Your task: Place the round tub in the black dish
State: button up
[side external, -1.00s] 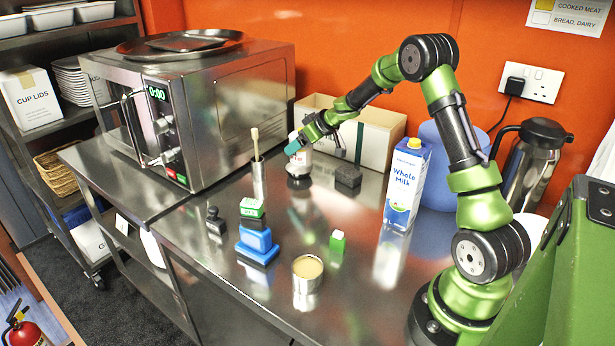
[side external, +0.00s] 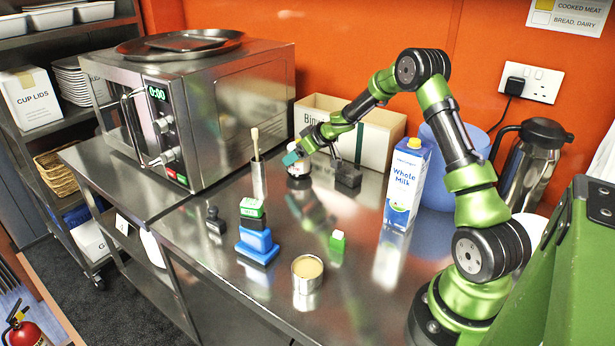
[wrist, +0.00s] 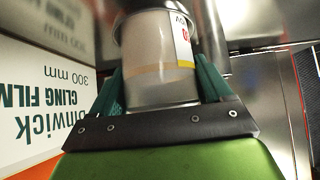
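The cling film box (side external: 372,138) stands close behind the tub. A milk carton (side external: 405,185) is to the right. A metal cup with a brush (side external: 259,180), stacked stamps (side external: 256,240), a green block (side external: 337,241) and an open tin (side external: 307,274) stand nearer the front.

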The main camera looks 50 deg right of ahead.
jog(key=o, duration=0.4)
jog(key=shift+r, duration=0.15)
